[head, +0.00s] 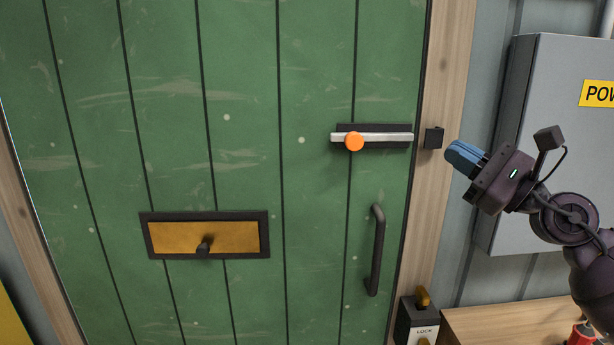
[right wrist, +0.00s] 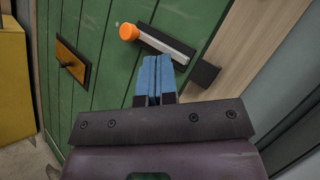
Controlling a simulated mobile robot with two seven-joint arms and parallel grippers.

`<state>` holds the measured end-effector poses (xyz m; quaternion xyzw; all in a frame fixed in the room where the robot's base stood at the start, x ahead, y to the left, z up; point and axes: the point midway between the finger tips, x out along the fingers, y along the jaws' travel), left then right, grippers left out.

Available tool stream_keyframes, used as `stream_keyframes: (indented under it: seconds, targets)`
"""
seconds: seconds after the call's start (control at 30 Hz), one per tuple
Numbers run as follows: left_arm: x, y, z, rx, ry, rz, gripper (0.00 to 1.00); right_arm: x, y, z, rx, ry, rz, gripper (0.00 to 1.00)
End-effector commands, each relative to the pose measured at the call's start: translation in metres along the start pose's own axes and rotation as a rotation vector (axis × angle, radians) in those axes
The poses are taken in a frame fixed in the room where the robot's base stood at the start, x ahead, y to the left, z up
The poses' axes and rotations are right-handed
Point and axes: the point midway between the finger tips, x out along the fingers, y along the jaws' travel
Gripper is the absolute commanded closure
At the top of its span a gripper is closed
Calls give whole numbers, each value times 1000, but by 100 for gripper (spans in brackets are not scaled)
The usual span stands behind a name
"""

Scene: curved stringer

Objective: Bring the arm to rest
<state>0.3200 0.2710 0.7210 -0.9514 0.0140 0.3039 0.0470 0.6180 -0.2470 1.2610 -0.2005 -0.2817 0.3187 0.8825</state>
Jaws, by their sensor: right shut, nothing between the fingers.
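My right gripper (head: 465,158) is in front of the door frame, right of the door latch, with its blue fingers pointing left. The fingers are together and empty; they also show in the right wrist view (right wrist: 155,78). The latch is a pale bar with an orange knob (head: 354,141) on a dark plate on the green door (head: 240,100). The fingertips look apart from the bar and from the dark catch block (head: 433,138) on the frame. In the right wrist view the orange knob (right wrist: 128,32) lies beyond the fingertips. My left gripper is not in view.
A grey power box (head: 560,110) hangs on the wall behind my right arm. A dark door handle (head: 376,250) and a brass-coloured flap (head: 205,237) are on the door. A lock box (head: 418,318) and a wooden surface (head: 500,325) are low at right.

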Motion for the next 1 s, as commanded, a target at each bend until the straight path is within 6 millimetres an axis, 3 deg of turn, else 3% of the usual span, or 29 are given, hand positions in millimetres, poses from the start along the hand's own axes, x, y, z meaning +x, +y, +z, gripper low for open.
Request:
stream_keyframes:
  seconds: [0.07, 0.17, 0.37, 0.5, 0.6, 0.7, 0.87, 0.9, 1.0]
  targets:
    - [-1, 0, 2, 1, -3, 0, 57, 0, -2, 3, 285, -60, -50, 100]
    - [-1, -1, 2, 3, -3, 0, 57, -8, 0, -10, 689, -118, -122, 100]
    - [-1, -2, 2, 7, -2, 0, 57, -48, 22, -75, 1496, -212, -331, 100]
    - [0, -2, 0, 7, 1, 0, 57, -93, 60, -135, 2025, -286, -550, 100]
    - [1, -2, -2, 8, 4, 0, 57, -128, 95, -172, 2322, -345, -724, 100]
    - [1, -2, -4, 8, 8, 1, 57, -164, 135, -203, 2562, -412, -910, 100]
    - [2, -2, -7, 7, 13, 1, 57, -224, 206, -235, 2837, -532, -1225, 100]
    - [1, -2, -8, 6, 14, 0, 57, -239, 225, -240, -2751, 536, 1246, 100]
    - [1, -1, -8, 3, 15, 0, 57, -276, 271, -247, -2548, 540, 1287, 100]
